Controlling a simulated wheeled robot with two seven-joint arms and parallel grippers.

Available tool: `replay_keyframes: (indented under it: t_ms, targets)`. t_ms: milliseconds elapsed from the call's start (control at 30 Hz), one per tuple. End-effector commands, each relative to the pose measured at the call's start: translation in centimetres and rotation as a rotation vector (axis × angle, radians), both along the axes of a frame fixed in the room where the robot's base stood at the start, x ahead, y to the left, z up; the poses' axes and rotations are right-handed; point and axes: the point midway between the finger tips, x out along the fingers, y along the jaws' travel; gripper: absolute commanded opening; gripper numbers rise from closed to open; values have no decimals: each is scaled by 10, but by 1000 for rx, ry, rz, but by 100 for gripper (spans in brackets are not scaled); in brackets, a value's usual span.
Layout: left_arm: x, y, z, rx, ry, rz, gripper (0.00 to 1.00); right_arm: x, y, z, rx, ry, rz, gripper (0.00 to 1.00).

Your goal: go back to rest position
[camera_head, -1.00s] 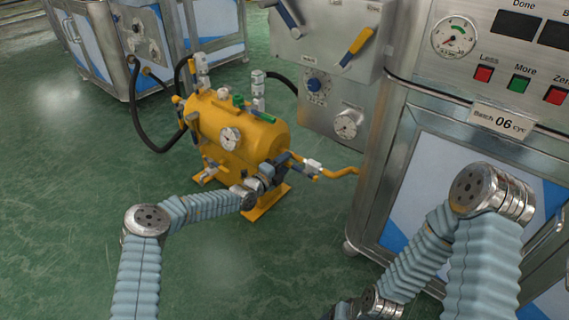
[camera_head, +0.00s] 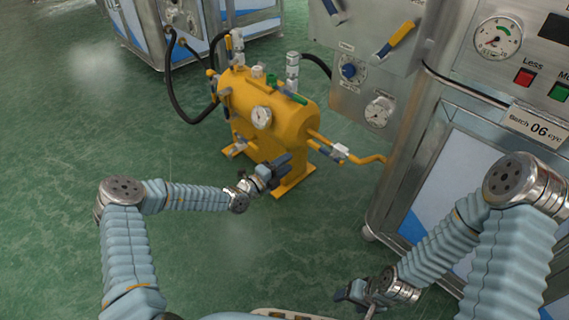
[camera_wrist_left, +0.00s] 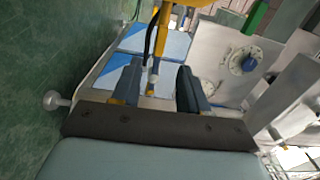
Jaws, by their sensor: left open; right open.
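My left gripper (camera_head: 279,168) is in front of the yellow tank in the head view, apart from any handle. In the left wrist view its two dark fingers (camera_wrist_left: 157,90) stand apart with nothing held between them. My right gripper (camera_head: 358,296) is low at the bottom of the head view, left of the right forearm. The yellow tank (camera_head: 290,122), with a round gauge (camera_head: 261,117) and valves on top, stands on the floor beyond my left gripper.
A steel cabinet (camera_head: 450,185) with a gauge and coloured buttons stands at the right, close to my right arm. The green floor (camera_head: 60,190) is clear at the left.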

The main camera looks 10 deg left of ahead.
Motion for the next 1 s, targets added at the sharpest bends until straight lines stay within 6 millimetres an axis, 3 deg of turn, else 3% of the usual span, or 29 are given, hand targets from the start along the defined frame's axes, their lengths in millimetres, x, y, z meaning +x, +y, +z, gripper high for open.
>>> replay_keyframes:
  t_ms: [433, 567, 667, 767, 800, 867, 900, 1000]
  targets:
    - [-1, -1, 0, 4, -1, -4, 44, 0, 0, 0, 0, 0, 0, 67]
    - [-19, -25, -2, 103, -31, -100, 44, 0, 0, 5, 0, 0, 0, 67]
    - [-61, -65, -9, 312, -115, -299, 44, 0, 1, 15, 1, 0, 1, 67]
    - [-133, -103, -29, 622, -285, -610, 44, -1, 2, 28, 2, 0, 4, 67]
    - [-166, -111, -39, 760, -381, -754, 44, -1, 2, 33, 2, 0, 4, 67]
    - [-217, -112, -54, 968, -566, -987, 44, -1, 3, 42, 3, 1, 6, 67]
    - [-250, -105, -62, 1106, -720, -1152, 44, -2, 4, 49, 3, 0, 7, 67]
    - [-310, -70, -74, 1385, -1175, -1524, 44, -2, 5, 64, 5, 1, 9, 67]
